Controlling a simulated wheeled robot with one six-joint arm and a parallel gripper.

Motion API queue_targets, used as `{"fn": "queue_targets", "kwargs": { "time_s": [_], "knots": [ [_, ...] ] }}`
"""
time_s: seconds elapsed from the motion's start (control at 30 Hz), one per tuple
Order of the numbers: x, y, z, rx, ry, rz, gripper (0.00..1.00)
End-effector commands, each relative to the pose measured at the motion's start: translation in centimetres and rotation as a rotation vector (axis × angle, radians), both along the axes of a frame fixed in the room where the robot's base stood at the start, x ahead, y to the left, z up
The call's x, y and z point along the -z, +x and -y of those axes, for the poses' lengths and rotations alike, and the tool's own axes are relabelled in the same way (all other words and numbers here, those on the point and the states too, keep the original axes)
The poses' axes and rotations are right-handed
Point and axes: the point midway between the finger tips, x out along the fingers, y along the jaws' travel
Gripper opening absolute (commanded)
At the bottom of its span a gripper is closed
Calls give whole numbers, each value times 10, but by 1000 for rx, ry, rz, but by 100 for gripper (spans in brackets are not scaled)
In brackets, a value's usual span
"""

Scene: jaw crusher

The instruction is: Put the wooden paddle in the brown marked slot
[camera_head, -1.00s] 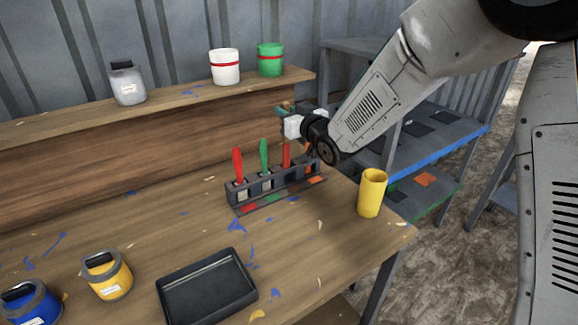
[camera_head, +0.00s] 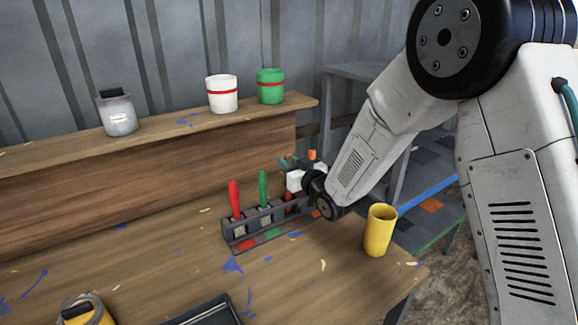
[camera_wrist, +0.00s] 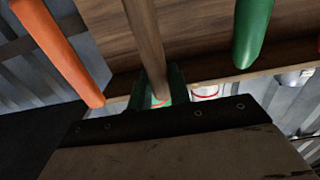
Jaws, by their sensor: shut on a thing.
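The dark tool rack (camera_head: 262,219) stands on the bench with a red-handled tool (camera_head: 234,198) and a green-handled tool (camera_head: 263,187) upright in it. My gripper (camera_head: 286,163) is over the right part of the rack. In the wrist view its teal fingers (camera_wrist: 160,84) are shut on the brown wooden paddle (camera_wrist: 146,38). An orange handle (camera_wrist: 58,48) is left of the paddle and a green handle (camera_wrist: 254,32) right of it. The paddle's lower end and the brown slot mark are hidden or not distinguishable.
A yellow cup (camera_head: 379,230) stands right of the rack near the bench edge. A black tray (camera_head: 205,313) and a yellow can (camera_head: 88,310) are at the front. White (camera_head: 222,93) and green (camera_head: 270,86) pots and a grey jar (camera_head: 117,115) stand on the shelf.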

Motion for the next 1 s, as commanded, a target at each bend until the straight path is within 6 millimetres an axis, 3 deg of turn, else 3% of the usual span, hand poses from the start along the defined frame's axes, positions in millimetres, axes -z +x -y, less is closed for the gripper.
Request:
{"fn": "queue_targets", "kwargs": {
  "time_s": [0.37,0.4,0.47,0.5,0.83,1.0],
  "knots": [
    [9,0,-1,-1,0,0,0],
    [9,0,-1,-1,-1,1,22],
    [9,0,-1,-1,0,1,39],
    [9,0,-1,-1,0,1,41],
    [6,-1,0,0,0,0,41],
    [6,-22,14,0,-1,-1,41]
  ]
}}
